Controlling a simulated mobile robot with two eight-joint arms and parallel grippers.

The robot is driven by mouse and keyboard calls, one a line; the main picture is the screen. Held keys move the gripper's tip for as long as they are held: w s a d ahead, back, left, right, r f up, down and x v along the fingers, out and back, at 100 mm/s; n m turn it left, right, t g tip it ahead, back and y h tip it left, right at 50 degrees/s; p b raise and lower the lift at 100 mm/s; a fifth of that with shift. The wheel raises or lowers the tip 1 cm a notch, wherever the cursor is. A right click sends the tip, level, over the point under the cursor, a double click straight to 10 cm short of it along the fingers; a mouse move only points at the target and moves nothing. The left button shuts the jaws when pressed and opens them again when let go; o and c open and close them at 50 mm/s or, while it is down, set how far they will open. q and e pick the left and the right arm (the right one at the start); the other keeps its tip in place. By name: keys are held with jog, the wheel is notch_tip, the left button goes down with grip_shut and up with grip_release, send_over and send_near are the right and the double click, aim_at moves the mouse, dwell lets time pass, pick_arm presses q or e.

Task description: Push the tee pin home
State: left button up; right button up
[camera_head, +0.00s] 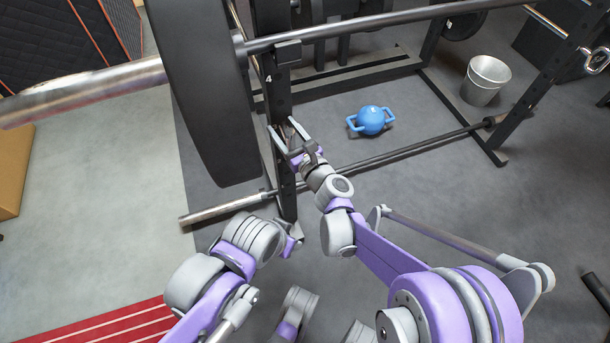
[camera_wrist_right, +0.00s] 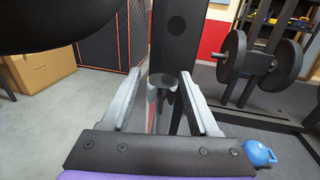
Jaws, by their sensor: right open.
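The black rack upright (camera_head: 280,165) stands ahead of my right gripper (camera_head: 287,138), which is open close to its face. In the right wrist view the two fingers of my right gripper (camera_wrist_right: 160,75) are spread apart. A short grey round piece, apparently the tee pin (camera_wrist_right: 162,81), shows between them in front of the upright (camera_wrist_right: 178,40). I cannot tell whether either finger touches it, or how deep it sits. In the head view the pin cannot be made out clearly. My left arm reaches in low on the left; its gripper's fingers cannot be made out.
A loaded barbell (camera_head: 340,30) crosses above, with a large black plate (camera_head: 205,85) left of the upright. Another bar (camera_head: 400,152) lies low across the rack. A blue kettlebell (camera_head: 371,120) and a metal bucket (camera_head: 485,80) stand on the floor.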

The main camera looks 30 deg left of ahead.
aim_at(292, 142)
jog(key=shift+d, duration=0.1)
jog(key=shift+v, duration=3.4)
jog(key=shift+s, duration=0.15)
